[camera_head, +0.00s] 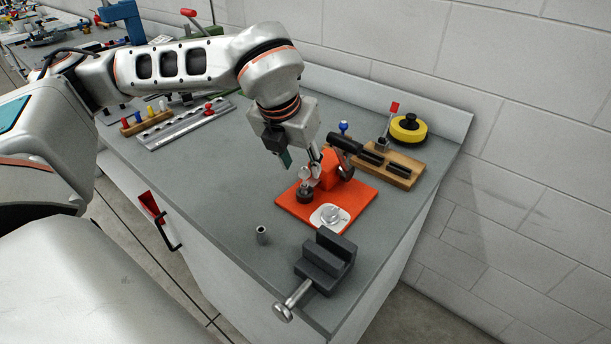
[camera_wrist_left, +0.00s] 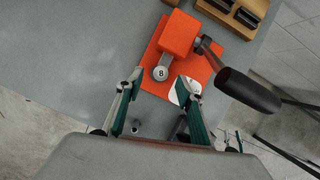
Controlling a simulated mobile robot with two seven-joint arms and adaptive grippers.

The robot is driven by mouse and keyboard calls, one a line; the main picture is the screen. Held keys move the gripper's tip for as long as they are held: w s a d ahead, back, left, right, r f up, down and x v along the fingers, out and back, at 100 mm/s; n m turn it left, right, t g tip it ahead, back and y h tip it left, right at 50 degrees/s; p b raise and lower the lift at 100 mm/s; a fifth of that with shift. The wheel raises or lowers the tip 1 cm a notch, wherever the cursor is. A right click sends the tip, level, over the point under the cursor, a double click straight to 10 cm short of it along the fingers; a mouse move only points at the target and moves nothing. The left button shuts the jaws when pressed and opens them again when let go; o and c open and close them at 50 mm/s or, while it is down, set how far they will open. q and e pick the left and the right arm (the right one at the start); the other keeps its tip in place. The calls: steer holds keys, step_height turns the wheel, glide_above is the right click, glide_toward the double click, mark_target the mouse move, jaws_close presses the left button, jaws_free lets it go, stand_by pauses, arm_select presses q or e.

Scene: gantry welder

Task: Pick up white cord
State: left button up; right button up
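A small white looped item (camera_head: 316,222), which looks like the white cord, lies on the front part of an orange base plate (camera_head: 290,205). A grey rounded piece sits in its middle. In the left wrist view the white item (camera_wrist_left: 174,95) is partly hidden behind the right-hand finger. My right gripper is not in view.
An orange press (camera_head: 332,170) with a black handle stands on the plate, close to my left gripper. A dark vise (camera_head: 325,262) and small metal cylinder (camera_head: 262,234) stand in front. A wooden block (camera_head: 400,172) and yellow-black disc (camera_head: 409,127) are behind.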

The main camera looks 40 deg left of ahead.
mark_target(303, 170)
arm_select(q)
steer(key=x, duration=0.5)
steer(key=c, duration=1)
